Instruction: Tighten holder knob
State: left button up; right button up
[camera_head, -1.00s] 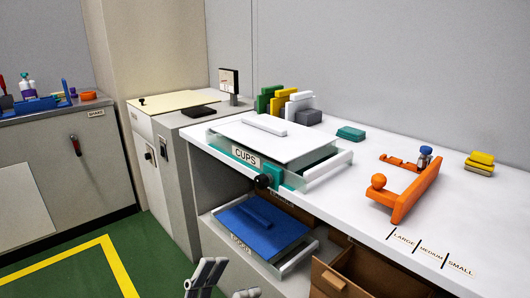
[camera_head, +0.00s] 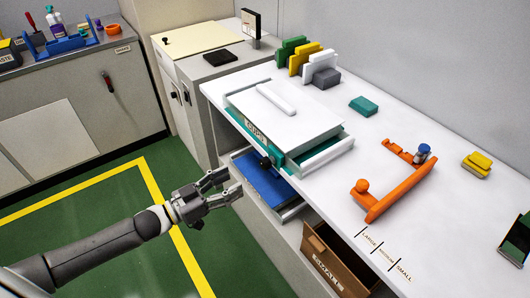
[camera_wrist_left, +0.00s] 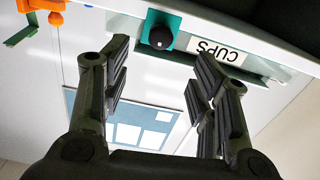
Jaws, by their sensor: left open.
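A black round knob (camera_head: 266,163) sits on a teal block at the front of the white tray (camera_head: 318,155) labelled CUPS, on the white counter's edge. The knob (camera_wrist_left: 161,38) also shows in the left wrist view, on its teal block (camera_wrist_left: 174,22). An orange holder (camera_head: 398,196) with a round orange knob (camera_head: 361,186) stands further right on the counter. My left gripper (camera_head: 229,184) is open and empty, short of the counter front and left of the black knob. In the wrist view its fingers (camera_wrist_left: 160,75) are spread apart, with the black knob beyond the gap. My right gripper is not in view.
Below the counter are a blue lid (camera_head: 262,181) in an open tray and an open brown drawer (camera_head: 335,262) labelled SMALL. A teal block (camera_head: 364,106) and yellow blocks (camera_head: 477,164) lie on the counter. Green floor with a yellow line is clear to the left.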

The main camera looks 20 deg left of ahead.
aim_at(262, 166)
pick_arm(q)
jog(key=x, duration=1)
jog(key=shift+w+d, duration=0.2)
jog(key=shift+w, duration=0.1)
jog(key=c, duration=1)
jog(key=shift+m, duration=0.5)
